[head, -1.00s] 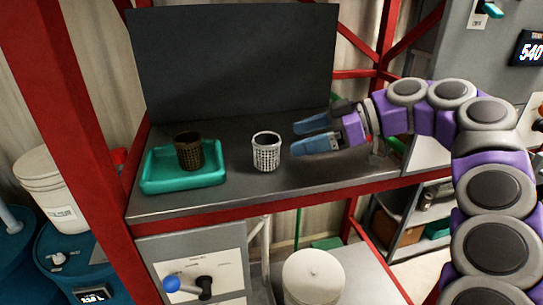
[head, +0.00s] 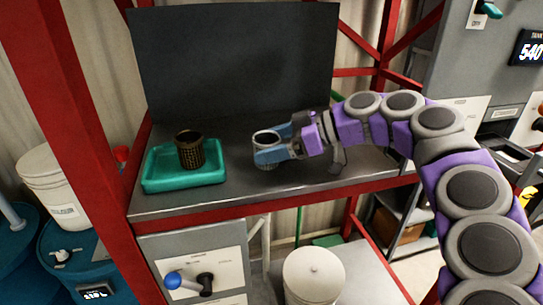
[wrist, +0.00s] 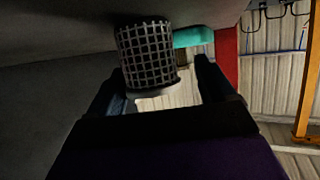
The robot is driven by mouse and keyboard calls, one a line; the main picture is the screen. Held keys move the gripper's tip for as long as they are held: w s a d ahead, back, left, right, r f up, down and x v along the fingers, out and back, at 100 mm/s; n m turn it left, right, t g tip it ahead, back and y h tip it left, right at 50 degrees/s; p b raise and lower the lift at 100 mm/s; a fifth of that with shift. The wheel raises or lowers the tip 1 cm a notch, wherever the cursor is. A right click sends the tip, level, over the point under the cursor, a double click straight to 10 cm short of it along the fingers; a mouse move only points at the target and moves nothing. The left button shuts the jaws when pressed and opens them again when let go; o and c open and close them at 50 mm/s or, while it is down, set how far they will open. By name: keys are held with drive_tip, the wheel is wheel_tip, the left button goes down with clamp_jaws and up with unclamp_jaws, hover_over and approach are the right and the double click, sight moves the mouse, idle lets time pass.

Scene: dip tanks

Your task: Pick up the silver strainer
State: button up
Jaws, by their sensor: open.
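The silver strainer (head: 266,137) stands upright on the grey metal counter. In the head view my gripper hides most of it, leaving its rim showing. In the wrist view the strainer (wrist: 147,55) is a dark mesh cup ahead of my gripper (wrist: 155,85), between the lines of the two fingers and nearer the left one. My gripper (head: 274,149) has blue fingers, is open, and reaches in from the right with the fingers around the strainer's sides. I cannot tell whether either finger touches it.
A dark bronze strainer (head: 190,152) stands in a green tray (head: 183,183) to the left on the counter (head: 240,195). A dark back panel (head: 235,60) rises behind. A red post (head: 75,110) stands at the left. The counter's front right is clear.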

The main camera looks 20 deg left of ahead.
drive_tip(key=shift+a, duration=0.1)
drive_tip(key=shift+c, duration=0.2)
drive_tip(key=shift+a+f, duration=0.15)
drive_tip(key=shift+a, duration=0.4)
drive_tip(key=c, duration=0.6)
drive_tip(key=shift+d, duration=0.25)
drive_tip(key=c, duration=0.4)
drive_tip(key=shift+d, duration=0.15)
drive_tip(key=shift+r, duration=0.2)
